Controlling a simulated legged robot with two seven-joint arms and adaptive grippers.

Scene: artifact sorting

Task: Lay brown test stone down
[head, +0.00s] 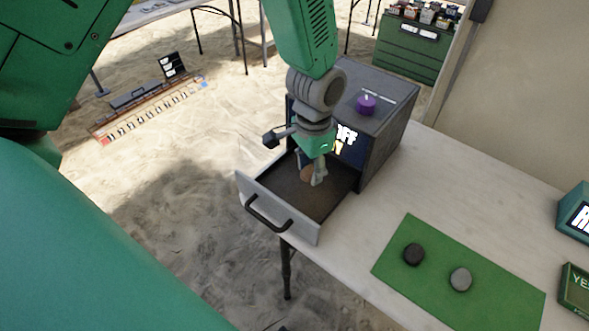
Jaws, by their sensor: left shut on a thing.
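My left gripper (312,178) reaches down into the open drawer (280,207) of a dark box. It is shut on the brown test stone (306,173), which shows beside and between the fingers, low inside the drawer. I cannot tell whether the stone touches the drawer floor. My right gripper is not in view.
The dark box (385,130) has a purple knob (366,104) on top. A green mat (440,300) on the table holds a black stone (413,254) and a grey stone (460,279). A green tray (576,290) is at the right edge. The table between box and mat is clear.

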